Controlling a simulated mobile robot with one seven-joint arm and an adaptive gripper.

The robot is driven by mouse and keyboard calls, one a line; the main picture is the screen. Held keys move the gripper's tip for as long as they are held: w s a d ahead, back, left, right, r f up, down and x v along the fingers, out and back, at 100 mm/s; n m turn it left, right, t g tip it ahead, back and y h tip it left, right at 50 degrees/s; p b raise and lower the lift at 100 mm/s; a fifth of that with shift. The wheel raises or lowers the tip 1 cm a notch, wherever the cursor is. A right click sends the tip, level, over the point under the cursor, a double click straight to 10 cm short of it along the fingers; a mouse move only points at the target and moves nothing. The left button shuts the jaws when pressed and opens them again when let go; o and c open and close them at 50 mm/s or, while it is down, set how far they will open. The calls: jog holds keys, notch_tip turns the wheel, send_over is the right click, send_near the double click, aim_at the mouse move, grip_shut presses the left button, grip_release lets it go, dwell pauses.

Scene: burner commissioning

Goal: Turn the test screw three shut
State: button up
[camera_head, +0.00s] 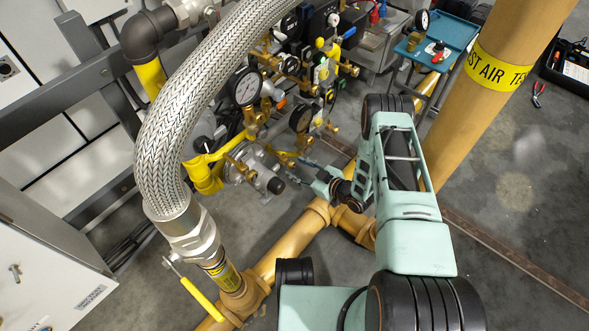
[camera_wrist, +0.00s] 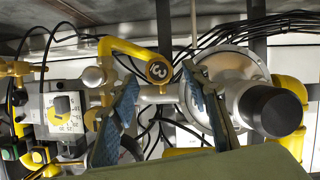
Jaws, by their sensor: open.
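A round brass-coloured face marked 3 (camera_wrist: 158,70) sits at the end of a short yellow pipe elbow (camera_wrist: 122,48) in the wrist view. The 3 appears turned on its side. I cannot clearly make out the test screw itself or how far it is turned. My gripper (camera_wrist: 163,84) is open, with its two blue-padded fingers apart on either side below the marked face. Nothing is visibly held between them. In the head view my gripper (camera_head: 290,157) reaches in towards the brass fittings beside the silver regulator (camera_head: 245,170); its tips are small and partly hidden there.
In the wrist view a silver round housing with a black cap (camera_wrist: 275,112) stands close right of my fingers. A yellow-dial device (camera_wrist: 62,110) and black cables lie left.

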jog(key=shift+x, duration=1.1)
jog(key=c, duration=1.2)
grip_shut()
jog(key=shift+d, duration=0.1)
jog(key=m, duration=0.1)
jog(key=m+g+y, duration=0.1)
jog(key=shift+w+d+m+g, duration=0.1)
jog(key=shift+w+m+g, duration=0.05)
jog(key=shift+m+g, duration=0.2)
jog(key=m+g+y, duration=0.1)
jog(key=m, duration=0.1)
jog(key=m+g+y, duration=0.1)
jog(key=m, duration=0.1)
jog(key=shift+d+f+m+y, duration=0.1)
jog(key=shift+f+m+y, duration=0.1)
jog(key=shift+m+y, duration=0.15)
jog(key=shift+o, duration=0.2)
grip_release()
